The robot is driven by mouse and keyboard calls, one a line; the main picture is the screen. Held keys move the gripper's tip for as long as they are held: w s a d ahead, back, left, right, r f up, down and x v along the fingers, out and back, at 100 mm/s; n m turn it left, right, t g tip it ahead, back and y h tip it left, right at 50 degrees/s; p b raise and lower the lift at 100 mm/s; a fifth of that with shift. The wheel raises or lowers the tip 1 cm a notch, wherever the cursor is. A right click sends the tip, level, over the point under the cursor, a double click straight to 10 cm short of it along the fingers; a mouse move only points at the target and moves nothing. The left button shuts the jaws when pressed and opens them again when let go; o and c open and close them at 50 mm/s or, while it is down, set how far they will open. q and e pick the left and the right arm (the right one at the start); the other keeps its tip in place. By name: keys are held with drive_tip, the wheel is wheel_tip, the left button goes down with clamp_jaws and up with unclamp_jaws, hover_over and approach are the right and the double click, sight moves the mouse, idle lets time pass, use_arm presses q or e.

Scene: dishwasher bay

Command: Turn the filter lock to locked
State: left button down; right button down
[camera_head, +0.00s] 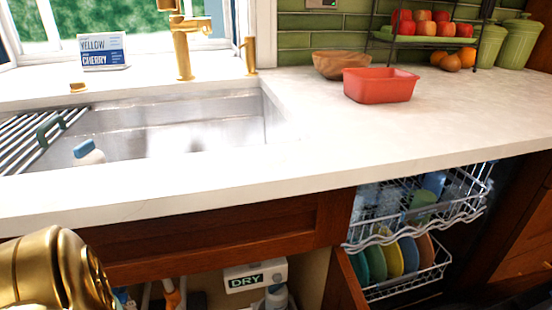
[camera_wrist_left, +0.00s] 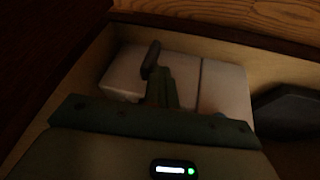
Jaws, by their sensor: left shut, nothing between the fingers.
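In the left wrist view, my left gripper (camera_wrist_left: 161,85) is shut and empty in front of a pale box-shaped unit (camera_wrist_left: 224,92). A dark narrow piece (camera_wrist_left: 150,60), like a lever, stands at the fingertips against this unit. I cannot tell whether it is the filter lock, or whether the gripper touches it. The view is dim, and the lock's setting cannot be read. In the head view neither gripper shows.
The pale unit sits inside a wooden cabinet; a dark object (camera_wrist_left: 289,108) lies to its right. The head view shows a white box marked DRY (camera_head: 255,275) under the counter (camera_head: 330,150), and the open dishwasher's racks (camera_head: 405,290) to the right.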

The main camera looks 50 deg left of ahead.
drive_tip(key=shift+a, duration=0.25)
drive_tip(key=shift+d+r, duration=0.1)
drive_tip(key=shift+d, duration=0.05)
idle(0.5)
